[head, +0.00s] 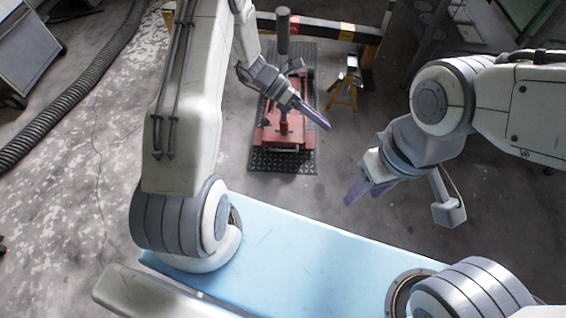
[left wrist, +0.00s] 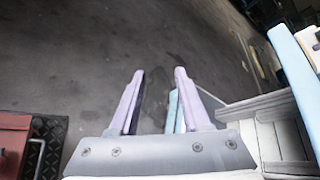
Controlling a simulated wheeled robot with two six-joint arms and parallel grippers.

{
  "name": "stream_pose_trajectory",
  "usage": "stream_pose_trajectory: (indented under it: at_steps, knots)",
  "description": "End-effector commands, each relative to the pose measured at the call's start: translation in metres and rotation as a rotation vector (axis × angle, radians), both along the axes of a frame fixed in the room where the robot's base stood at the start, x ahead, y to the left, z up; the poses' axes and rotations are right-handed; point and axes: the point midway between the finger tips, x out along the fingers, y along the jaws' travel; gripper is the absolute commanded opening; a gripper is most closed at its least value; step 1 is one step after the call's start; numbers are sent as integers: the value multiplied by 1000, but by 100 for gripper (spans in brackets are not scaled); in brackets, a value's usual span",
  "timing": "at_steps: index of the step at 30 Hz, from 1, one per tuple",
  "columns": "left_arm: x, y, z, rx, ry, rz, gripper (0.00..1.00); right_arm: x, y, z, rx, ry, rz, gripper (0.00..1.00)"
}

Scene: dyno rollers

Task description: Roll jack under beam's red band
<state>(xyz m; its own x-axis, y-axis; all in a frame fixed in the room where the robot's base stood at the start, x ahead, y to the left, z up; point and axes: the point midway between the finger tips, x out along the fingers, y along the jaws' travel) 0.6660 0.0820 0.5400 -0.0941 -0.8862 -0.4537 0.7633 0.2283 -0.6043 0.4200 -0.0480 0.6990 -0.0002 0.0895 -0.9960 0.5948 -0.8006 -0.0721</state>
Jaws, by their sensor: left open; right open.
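The red jack (head: 270,137) sits on the floor on a dark tread plate (head: 256,163) in the head view. A grey upright post with a dark cylindrical top (head: 283,32) stands at its far side. The striped beam (head: 318,28) crosses behind it; its red band is small and hard to make out near the post. My left gripper (head: 314,113) is open and empty over the jack's right side, partly covering it. In the left wrist view its fingers (left wrist: 160,72) are apart, with the jack (left wrist: 14,135) at lower left. My right gripper (head: 367,192) is open and empty, right of the plate.
A yellow stand (head: 344,92) is on the floor right of the jack. A ribbed black hose (head: 75,90) runs along the left. A grey cabinet (head: 28,50) stands at upper left. The floor between the plate and my light-blue base is clear.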

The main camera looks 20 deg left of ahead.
Motion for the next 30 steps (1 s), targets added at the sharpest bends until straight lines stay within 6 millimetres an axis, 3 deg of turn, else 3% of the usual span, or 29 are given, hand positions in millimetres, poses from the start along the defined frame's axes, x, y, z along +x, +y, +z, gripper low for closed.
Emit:
stream_pose_trajectory:
  at_steps: [1,6,12,15,18,22,30]
  knots:
    - [12,19,-61,-43,89,130,47,0,0,-41,0,0,0,50]
    - [43,80,-183,-217,358,534,47,0,0,-105,0,0,0,50]
    - [50,155,-314,-470,615,936,47,0,0,-168,0,0,0,50]
    - [45,182,-359,-580,700,1073,47,0,0,-189,0,0,0,50]
    - [40,199,-388,-659,754,1161,47,0,0,-201,0,0,0,50]
    - [38,209,-404,-712,785,1212,47,0,0,-207,0,0,0,50]
    - [65,188,-411,-717,792,1216,47,0,0,-224,0,0,0,50]
